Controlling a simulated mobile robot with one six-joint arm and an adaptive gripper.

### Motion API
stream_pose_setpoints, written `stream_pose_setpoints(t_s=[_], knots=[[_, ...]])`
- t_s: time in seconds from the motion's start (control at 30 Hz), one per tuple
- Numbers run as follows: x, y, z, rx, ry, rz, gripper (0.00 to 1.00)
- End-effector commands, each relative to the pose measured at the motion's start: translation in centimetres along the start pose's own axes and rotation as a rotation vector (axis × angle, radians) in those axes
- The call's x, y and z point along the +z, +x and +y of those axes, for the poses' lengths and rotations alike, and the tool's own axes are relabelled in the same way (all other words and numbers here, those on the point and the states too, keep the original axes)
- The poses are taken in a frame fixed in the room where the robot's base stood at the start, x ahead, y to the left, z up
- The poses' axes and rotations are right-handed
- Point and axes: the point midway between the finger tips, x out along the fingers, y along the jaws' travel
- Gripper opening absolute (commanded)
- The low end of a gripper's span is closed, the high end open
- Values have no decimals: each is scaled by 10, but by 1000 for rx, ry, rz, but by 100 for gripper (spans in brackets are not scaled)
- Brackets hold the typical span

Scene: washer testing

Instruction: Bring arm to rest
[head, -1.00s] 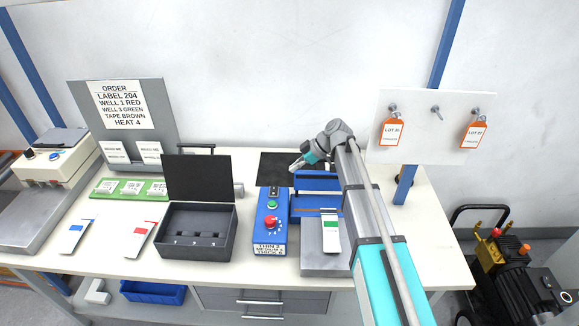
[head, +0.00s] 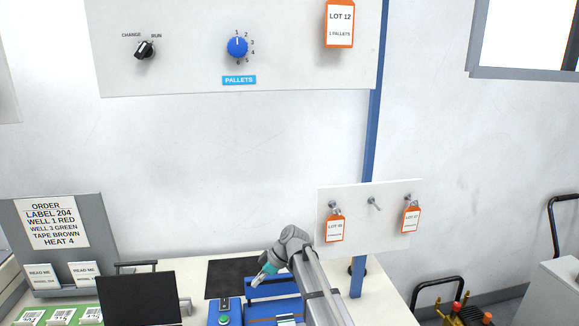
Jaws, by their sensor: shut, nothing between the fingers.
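My arm reaches up from the bottom edge in the head view, over the right part of the bench. My gripper (head: 262,275) is at the arm's far end, small and pointing down and left. It is shut and empty. It hangs by the left end of a blue device (head: 275,288) and near a black mat (head: 230,276) on the bench. I cannot tell whether it touches anything.
A small board (head: 370,225) with orange lot tags stands right of my arm. A blue post (head: 368,130) rises behind it. A black lid (head: 138,299) and an order stand (head: 85,215) are on the left. A control panel (head: 190,60) hangs above; the wall between is clear.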

Motion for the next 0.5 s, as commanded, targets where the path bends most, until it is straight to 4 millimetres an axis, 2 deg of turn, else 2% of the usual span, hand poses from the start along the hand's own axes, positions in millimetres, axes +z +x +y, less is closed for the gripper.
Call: stream_pose_setpoints(t_s=[0.03,0.27,0.5], knots=[[15,-5,-11,15,58,-25,0],[88,-32,-48,125,420,-162,0],[161,-63,-94,290,821,-282,0]])
